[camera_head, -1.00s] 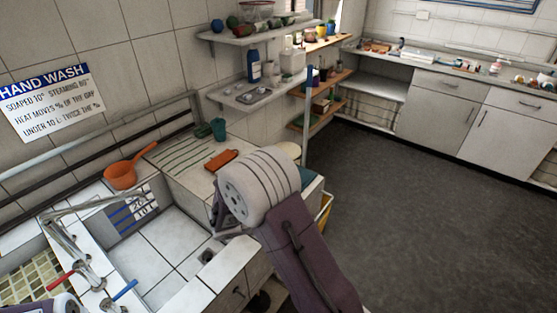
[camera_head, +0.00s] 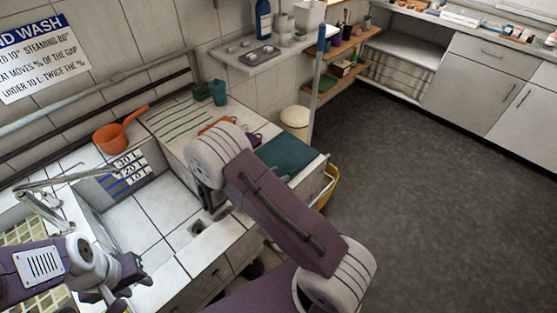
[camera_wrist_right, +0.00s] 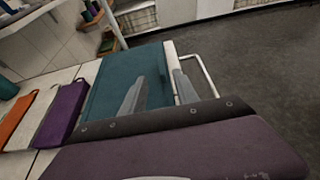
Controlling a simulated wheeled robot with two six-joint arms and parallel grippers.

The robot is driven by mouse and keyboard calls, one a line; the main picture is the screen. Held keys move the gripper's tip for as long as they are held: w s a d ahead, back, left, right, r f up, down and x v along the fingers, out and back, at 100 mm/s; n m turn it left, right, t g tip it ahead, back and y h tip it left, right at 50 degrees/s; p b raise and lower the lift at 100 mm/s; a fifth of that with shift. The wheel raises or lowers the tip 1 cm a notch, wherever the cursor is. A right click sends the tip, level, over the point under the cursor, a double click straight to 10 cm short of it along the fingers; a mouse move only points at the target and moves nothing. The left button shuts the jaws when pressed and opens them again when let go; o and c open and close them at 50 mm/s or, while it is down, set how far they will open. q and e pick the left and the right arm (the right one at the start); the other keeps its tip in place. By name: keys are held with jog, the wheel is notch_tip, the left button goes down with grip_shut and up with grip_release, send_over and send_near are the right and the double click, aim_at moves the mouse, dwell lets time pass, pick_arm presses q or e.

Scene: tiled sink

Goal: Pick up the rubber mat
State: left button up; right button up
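A flat teal sheet, which looks like the rubber mat (camera_head: 290,152), lies at the right end of the counter. In the right wrist view the mat (camera_wrist_right: 108,85) lies beneath and ahead of my right gripper (camera_wrist_right: 160,88). That gripper's two fingers are apart with nothing held between them. One finger overlaps the mat in the picture and the other is near its right edge; contact cannot be told.
A purple item (camera_wrist_right: 62,112) and an orange item (camera_wrist_right: 14,122) lie left of the mat. A white rail (camera_wrist_right: 199,68) runs along its right side. A teal cup (camera_head: 218,92) and orange pan (camera_head: 112,138) stand farther left. Floor at right is clear.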

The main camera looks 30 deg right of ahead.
aim_at(292, 169)
jog(key=x, duration=0.8)
jog(key=shift+s+d+r+p, duration=0.1)
jog(key=shift+d+p, duration=0.1)
jog(key=shift+p, duration=0.2)
jog(key=shift+a, duration=0.1)
grip_shut()
dwell(0.8)
